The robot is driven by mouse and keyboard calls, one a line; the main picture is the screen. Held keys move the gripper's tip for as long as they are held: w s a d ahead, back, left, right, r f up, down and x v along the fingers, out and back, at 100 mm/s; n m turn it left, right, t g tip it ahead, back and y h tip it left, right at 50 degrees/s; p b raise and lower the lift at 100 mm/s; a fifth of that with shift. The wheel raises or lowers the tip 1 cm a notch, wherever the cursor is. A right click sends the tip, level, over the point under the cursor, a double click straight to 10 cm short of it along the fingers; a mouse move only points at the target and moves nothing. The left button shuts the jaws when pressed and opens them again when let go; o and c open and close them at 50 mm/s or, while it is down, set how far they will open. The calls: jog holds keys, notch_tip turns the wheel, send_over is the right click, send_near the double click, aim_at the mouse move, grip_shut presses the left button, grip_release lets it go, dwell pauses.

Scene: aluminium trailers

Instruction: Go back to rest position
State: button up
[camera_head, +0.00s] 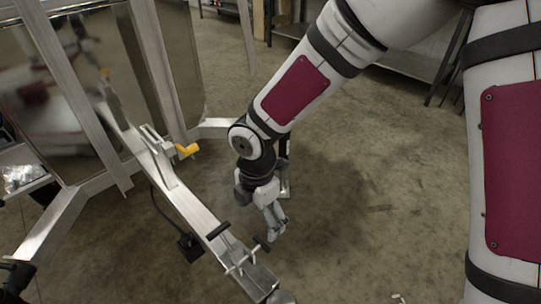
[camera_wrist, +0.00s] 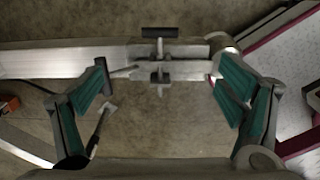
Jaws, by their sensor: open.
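My gripper (camera_head: 274,224) hangs downward in the head view, just right of the trailer's drawbar (camera_head: 190,203). In the wrist view my gripper (camera_wrist: 165,92) shows two green-padded fingers spread wide apart with nothing between them. Beyond the fingers the metal drawbar (camera_wrist: 60,62) runs across the picture, with a dark-handled clamp (camera_wrist: 160,50) on it. I cannot tell from these views how far the fingertips are from the bar.
A dark T-handle (camera_head: 262,243) stands near the drawbar's end, close to my gripper. Shelving (camera_head: 400,62) stands at the back. The concrete floor (camera_head: 370,190) to the right is open.

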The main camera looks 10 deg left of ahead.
jog(key=s+d+r+m+h, duration=0.3)
jog(key=d+r+m, duration=1.15)
jog(key=d, duration=0.55)
jog(key=s+d+r+m+y, duration=0.1)
jog(key=s+d+r+m, duration=0.3)
jog(key=s+m, duration=0.45)
jog(key=s+d+r+m+y, duration=0.25)
jog(key=s+r+m, duration=0.2)
jog(key=s, duration=0.65)
notch_tip(320, 180, up, 25)
jog(key=t+p, duration=0.4)
jog(key=p, duration=1.9)
jog(key=shift+w+d+f+m+h, duration=0.15)
jog(key=shift+d+m+h, duration=0.2)
jog(key=shift+d+m, duration=0.1)
